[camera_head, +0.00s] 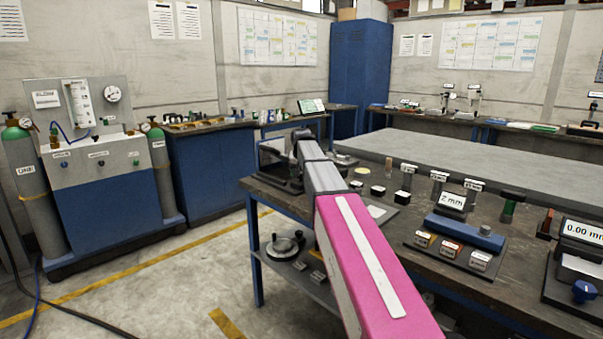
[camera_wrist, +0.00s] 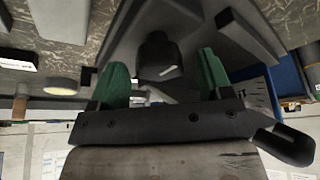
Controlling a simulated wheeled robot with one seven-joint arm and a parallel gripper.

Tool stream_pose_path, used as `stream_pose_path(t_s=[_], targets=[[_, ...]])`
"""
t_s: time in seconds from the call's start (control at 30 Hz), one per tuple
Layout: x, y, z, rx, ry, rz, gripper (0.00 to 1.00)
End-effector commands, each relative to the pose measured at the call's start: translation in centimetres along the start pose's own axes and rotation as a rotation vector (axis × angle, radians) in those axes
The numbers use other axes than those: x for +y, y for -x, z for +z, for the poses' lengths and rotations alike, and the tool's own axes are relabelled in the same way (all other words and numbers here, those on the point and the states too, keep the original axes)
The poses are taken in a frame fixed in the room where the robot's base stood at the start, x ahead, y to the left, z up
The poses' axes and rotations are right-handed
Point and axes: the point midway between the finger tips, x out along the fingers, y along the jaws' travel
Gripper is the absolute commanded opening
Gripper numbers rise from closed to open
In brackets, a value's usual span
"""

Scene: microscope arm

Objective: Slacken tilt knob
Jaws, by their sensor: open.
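In the wrist view, my gripper (camera_wrist: 163,80) has its two green-padded fingers spread apart. A dark rounded knob (camera_wrist: 158,52) with a short pale mark lies beyond and between the fingertips, apparently the tilt knob. I see no finger clearly touching it. The knob sits on a dark grey body, the microscope stand (camera_wrist: 120,38). In the head view, the dark stand (camera_head: 272,172) is at the left end of the workbench. My pink and grey arm reaches to it and hides the knob and much of the gripper.
The workbench (camera_head: 385,222) carries small black-topped pieces, upright samples and a blue block (camera_head: 463,231) on a dark tray, right of my arm. A display reading 0.00 (camera_head: 580,232) stands at the right edge. Open floor (camera_head: 165,275) lies left of the bench.

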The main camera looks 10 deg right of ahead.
Motion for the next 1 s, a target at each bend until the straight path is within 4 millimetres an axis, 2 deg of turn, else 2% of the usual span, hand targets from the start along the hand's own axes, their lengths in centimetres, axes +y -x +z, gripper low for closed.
stream_pose_path(t_s=[0.03, 0.17, 0.57, 1.0], targets=[[0.0, 0.01, 0.0, 0.0, 0.0, 0.0, 0.66], [0.0, 0.02, 0.01, 0.0, 0.0, 0.0, 0.23], [0.04, 0.04, 0.01, -0.001, 0.042, -0.018, 0.23], [0.19, 0.02, -0.07, 0.0, 0.345, -0.144, 0.23]])
